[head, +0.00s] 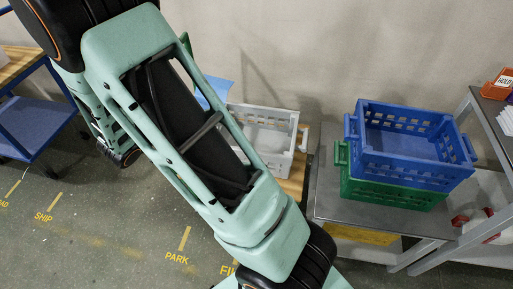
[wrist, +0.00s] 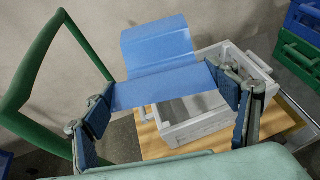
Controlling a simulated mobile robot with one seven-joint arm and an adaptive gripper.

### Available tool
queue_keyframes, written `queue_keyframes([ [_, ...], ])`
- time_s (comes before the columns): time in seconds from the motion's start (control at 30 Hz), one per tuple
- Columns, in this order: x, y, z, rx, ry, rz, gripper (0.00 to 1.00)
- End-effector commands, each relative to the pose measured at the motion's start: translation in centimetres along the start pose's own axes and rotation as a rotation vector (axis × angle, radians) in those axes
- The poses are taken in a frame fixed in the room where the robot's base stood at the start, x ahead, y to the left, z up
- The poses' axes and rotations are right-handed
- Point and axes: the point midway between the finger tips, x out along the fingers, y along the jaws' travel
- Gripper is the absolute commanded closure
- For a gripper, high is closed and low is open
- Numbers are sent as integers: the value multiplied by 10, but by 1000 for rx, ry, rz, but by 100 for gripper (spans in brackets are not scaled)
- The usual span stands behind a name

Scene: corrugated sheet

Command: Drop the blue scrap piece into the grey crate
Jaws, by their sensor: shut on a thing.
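The blue scrap piece (wrist: 158,45) is a bent sheet with a crease. My gripper (wrist: 168,88) is shut on its lower part, one finger at each side edge. In the head view a corner of the blue scrap piece (head: 217,86) shows behind my arm, which hides my gripper there. The grey crate (head: 286,115) is open, light grey and slotted, and its left part is hidden by my arm. In the wrist view the grey crate (wrist: 197,125) lies behind and right of the piece, which overlaps its left part. The gap in height between them is unclear.
The grey crate stands on a wooden tabletop (wrist: 157,151). To the right, a blue crate (head: 415,165) is stacked on a green crate (head: 395,193) on a grey metal table (head: 350,208). A pale wall (head: 340,50) rises close behind. A blue-shelved cart (head: 35,115) stands at far left.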

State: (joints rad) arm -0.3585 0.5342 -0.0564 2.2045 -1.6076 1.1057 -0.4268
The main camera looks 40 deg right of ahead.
Motion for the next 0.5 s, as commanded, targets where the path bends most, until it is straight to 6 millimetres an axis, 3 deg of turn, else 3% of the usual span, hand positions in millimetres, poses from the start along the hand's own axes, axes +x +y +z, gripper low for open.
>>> queue_keyframes([
  [0.03,34,-14,-14,11,0,-39,45],
  [0.2,107,-55,-30,44,2,-123,45],
  [0.33,143,-79,-38,60,5,-164,45],
  [0.5,163,-95,-43,67,8,-188,45],
])
